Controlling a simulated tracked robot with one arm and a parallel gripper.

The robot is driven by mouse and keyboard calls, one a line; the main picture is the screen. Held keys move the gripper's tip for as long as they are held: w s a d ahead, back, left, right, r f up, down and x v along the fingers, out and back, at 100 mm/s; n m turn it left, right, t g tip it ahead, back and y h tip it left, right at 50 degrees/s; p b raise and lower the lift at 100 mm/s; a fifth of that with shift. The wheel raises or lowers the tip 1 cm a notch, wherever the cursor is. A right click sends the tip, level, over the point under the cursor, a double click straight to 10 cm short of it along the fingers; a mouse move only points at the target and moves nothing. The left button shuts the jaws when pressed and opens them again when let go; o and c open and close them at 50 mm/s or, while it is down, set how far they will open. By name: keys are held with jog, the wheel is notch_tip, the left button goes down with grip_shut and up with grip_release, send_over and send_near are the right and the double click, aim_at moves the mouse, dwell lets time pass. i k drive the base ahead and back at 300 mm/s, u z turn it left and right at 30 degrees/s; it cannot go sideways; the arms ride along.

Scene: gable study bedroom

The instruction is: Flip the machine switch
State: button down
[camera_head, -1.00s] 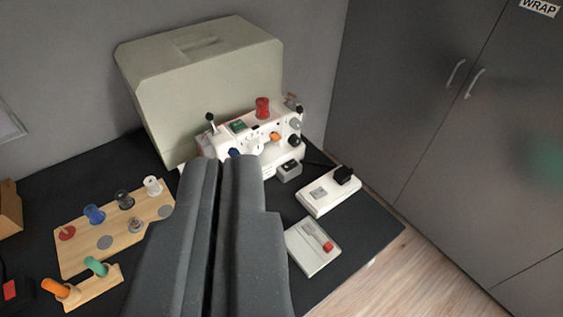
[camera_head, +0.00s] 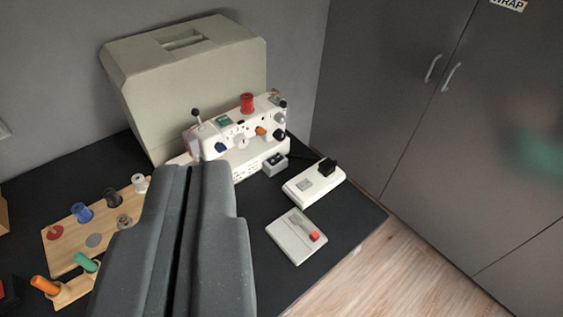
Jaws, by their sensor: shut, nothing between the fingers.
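A white sewing machine (camera_head: 240,130) stands on the dark table, with a red spool (camera_head: 247,103) on top and several coloured knobs on its front. A small grey box with a dark top (camera_head: 274,165) sits by its right end. A pale flat plate (camera_head: 291,243) with a grey lever and red tip (camera_head: 314,236) lies on the table at the front right. I cannot tell for sure which of these is the machine switch. My gripper (camera_head: 191,168) is shut and empty. In the picture its tips lie just below the machine's left part, left of the plate and the grey box.
A white pedal-like unit with a black block (camera_head: 313,182) lies right of the machine. A large beige case (camera_head: 185,80) stands behind. A wooden board with spools (camera_head: 95,232) is on the left, partly behind my gripper. Grey cupboards (camera_head: 440,120) stand to the right, beyond the table edge.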

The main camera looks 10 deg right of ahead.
aim_at(277, 157)
jog(key=k, duration=0.55)
jog(key=z, duration=0.25)
jog(key=i, duration=1.5)
jog(key=u, duration=0.05)
